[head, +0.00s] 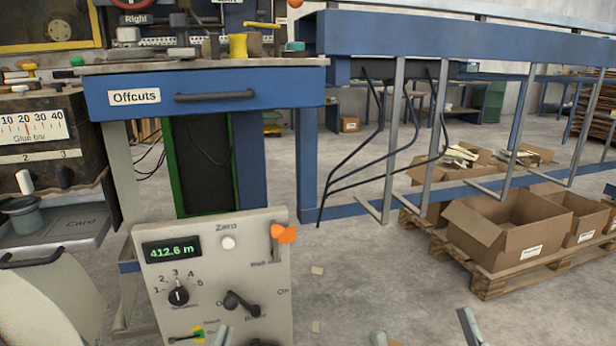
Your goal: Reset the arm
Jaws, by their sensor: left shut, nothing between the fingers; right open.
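My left gripper (222,336) shows only as a grey fingertip at the bottom edge, in front of the lower part of the control panel (210,260). It is shut with nothing seen in it; most of it is cut off. My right gripper (425,333) is open and empty at the bottom edge, its two fingertips wide apart over the bare floor. Both arms are otherwise out of view.
The panel has a display reading 412.6 m, a dial (178,294), a dark lever (240,303) and an orange-tipped lever (285,234). A blue Offcuts drawer (210,96) is behind it. Cardboard boxes (510,225) stand on a pallet at right. Middle floor is mostly clear.

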